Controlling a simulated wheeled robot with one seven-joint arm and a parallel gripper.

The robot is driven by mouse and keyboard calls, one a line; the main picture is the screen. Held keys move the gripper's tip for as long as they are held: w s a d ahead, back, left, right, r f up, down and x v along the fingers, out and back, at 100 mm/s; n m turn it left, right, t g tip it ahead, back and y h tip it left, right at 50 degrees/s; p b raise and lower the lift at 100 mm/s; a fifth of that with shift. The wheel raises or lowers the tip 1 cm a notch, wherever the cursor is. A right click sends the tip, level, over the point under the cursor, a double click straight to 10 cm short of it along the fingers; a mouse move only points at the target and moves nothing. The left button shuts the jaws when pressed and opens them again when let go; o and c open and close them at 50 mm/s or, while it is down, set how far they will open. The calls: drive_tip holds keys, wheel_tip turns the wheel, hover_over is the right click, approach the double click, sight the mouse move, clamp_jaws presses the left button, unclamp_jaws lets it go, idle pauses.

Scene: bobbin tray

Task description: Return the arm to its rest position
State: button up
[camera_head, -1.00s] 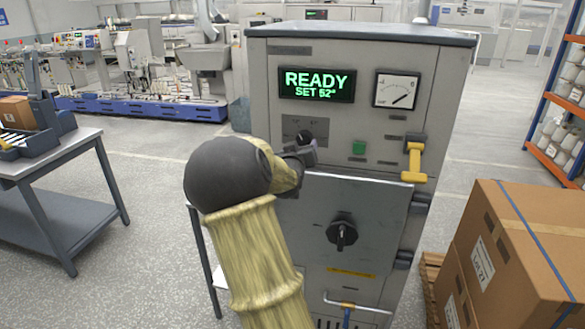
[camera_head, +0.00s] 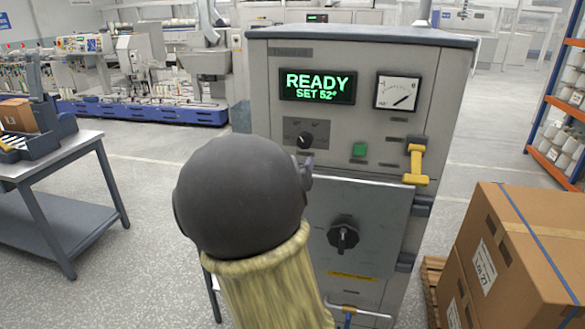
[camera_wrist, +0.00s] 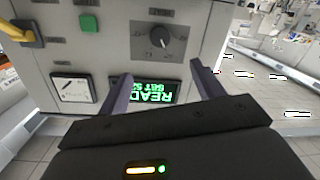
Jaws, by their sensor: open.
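My gripper shows in the wrist view (camera_wrist: 158,85), with its two dark fingers apart and nothing between them. It points at the front of a grey machine cabinet (camera_head: 290,185). The wrist view is upside down relative to the head view. The small black knob (camera_head: 304,140) stands clear of the fingers and also shows in the wrist view (camera_wrist: 161,38). The green display (camera_head: 317,87) reads "READY SET 52°". In the head view my arm hides most of my gripper; only a small grey part shows beside the cabinet.
A yellow-handled lever (camera_head: 415,165) and a large dark knob (camera_head: 343,236) are on the cabinet front. Stacked cardboard boxes (camera_head: 520,250) stand at right. A grey table (camera_head: 65,155) with a bin stands at left. Open floor lies between table and cabinet.

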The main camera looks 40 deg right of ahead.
idle(0.3)
drive_tip(key=s+a+f+n+g+y+p, duration=0.1)
drive_tip(key=s+a+f+n+g+y, duration=0.1)
drive_tip(key=a+f+y, duration=0.5)
drive_tip(key=s+a+f+n+g+y+p, duration=0.1)
drive_tip(key=s+a+f+y, duration=0.3)
drive_tip(key=a, duration=0.6)
drive_tip(key=s+a+f+n+g+p, duration=0.1)
drive_tip(key=s+a+f+g, duration=0.1)
drive_tip(key=s+a+g, duration=0.1)
drive_tip(key=s+a+f+n+g+y, duration=0.1)
drive_tip(key=s+a+f+g, duration=0.2)
drive_tip(key=s+a, duration=0.3)
drive_tip(key=shift+s+a+n+p, duration=0.3)
drive_tip(key=shift+s+p, duration=0.1)
drive_tip(key=shift+s, duration=0.75)
